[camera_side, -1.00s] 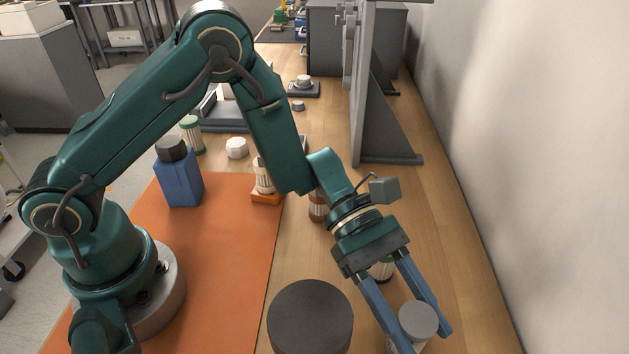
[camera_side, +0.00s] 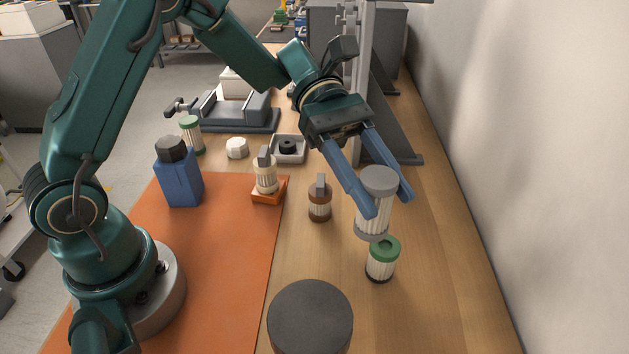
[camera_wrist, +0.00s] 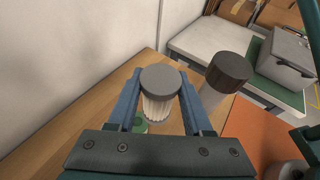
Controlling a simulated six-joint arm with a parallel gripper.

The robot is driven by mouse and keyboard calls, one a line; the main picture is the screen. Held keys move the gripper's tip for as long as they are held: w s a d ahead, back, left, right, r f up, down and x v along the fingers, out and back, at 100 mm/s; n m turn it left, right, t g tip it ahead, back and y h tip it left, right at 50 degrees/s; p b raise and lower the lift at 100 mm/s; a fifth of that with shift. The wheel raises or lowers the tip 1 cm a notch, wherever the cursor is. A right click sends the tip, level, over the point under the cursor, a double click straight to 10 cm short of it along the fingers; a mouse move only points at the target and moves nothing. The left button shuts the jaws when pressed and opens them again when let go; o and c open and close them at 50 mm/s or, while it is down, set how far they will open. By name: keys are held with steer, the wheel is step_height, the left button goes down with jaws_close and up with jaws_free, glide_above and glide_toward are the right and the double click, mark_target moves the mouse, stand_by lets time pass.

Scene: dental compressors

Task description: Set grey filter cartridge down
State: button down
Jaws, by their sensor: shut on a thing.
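The grey filter cartridge (camera_side: 376,205) has grey end caps and a white pleated body. My gripper (camera_side: 387,204) is shut on it near its top cap, with one blue finger on each side. In the side view the cartridge is roughly upright and appears raised above the wooden bench, behind a green-capped cartridge (camera_side: 382,260). In the wrist view the grey cartridge (camera_wrist: 160,95) sits between the fingers (camera_wrist: 158,101), its round top facing me. The green cap (camera_wrist: 141,126) shows partly below it, mostly hidden.
A cream cartridge sits on an orange holder (camera_side: 270,196) at the orange mat's (camera_side: 225,260) edge. A dark round-topped canister (camera_side: 310,315) stands in front. A grey upright stand (camera_side: 385,140) is behind; bench right is clear.

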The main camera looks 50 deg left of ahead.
steer(key=w+a+n+t+y, duration=0.1)
steer(key=w+a+n+t, duration=0.25)
steer(key=a, duration=1.05)
steer(key=w+a+n+t, duration=0.2)
steer(key=a+n+t, duration=0.15)
steer(key=a, duration=1.05)
steer(key=shift+t, duration=0.4)
steer(key=shift+w+d+f, duration=1)
steer(key=shift+d+f, duration=0.55)
steer(key=shift+f, duration=0.4)
steer(key=shift+w+d+f, duration=1.05)
steer(key=shift+d+f, duration=0.5)
steer(key=shift+f, duration=0.35)
steer(key=shift+w+d+f, duration=1)
steer(key=shift+d+f, duration=0.55)
steer(key=shift+f, duration=0.4)
steer(key=shift+f, duration=0.15)
steer(key=shift+c, duration=1.6)
jaws_free()
